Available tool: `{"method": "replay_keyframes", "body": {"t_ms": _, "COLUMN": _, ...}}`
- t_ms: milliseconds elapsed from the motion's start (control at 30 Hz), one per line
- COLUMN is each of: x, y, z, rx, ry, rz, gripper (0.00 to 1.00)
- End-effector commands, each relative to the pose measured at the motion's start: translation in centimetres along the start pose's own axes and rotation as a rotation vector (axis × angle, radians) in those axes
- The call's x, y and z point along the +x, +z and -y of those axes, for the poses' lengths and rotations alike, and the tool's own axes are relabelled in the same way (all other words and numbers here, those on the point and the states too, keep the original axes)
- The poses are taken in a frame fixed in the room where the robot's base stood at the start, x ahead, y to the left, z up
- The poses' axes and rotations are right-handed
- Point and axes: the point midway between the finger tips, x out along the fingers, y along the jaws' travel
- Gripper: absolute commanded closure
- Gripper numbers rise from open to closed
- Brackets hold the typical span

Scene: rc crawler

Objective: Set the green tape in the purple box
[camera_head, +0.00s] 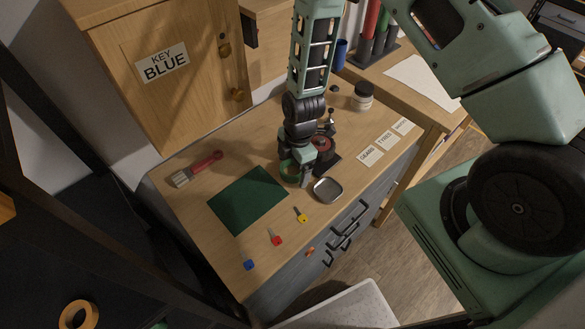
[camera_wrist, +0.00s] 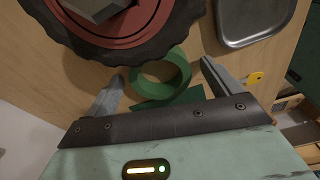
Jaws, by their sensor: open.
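The green tape (camera_wrist: 178,62) is a ring lying on the wooden worktop between the two fingers of my gripper (camera_wrist: 161,71) in the wrist view. The fingers are open, with a gap on each side of the ring. In the head view my gripper (camera_head: 298,178) is low over the worktop, and a part of the green tape (camera_head: 288,179) shows at it; the rest is hidden. I cannot make out a purple box in either view.
A black wheel with a red hub (camera_wrist: 150,18) lies right beside the tape. A metal tray (camera_head: 328,190) is close on the right. A green mat (camera_head: 245,200), a brush (camera_head: 198,168), and several coloured keys, including a yellow one (camera_head: 301,214), lie around. A white jar (camera_head: 362,96) stands behind.

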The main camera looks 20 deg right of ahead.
Motion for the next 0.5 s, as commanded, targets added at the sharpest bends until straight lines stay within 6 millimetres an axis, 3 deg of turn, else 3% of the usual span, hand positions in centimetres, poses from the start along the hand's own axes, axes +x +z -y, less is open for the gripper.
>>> {"method": "replay_keyframes", "body": {"t_ms": 67, "x": 0.00, "y": -0.01, "z": 0.00, "rx": 0.000, "ry": 0.000, "rz": 0.000, "gripper": 0.10}}
{"method": "replay_keyframes", "body": {"t_ms": 233, "x": -0.02, "y": -0.01, "z": 0.01, "rx": 0.000, "ry": 0.000, "rz": 0.000, "gripper": 0.58}}
{"method": "replay_keyframes", "body": {"t_ms": 500, "x": -0.05, "y": -0.01, "z": 0.00, "rx": 0.000, "ry": 0.000, "rz": 0.000, "gripper": 0.63}}
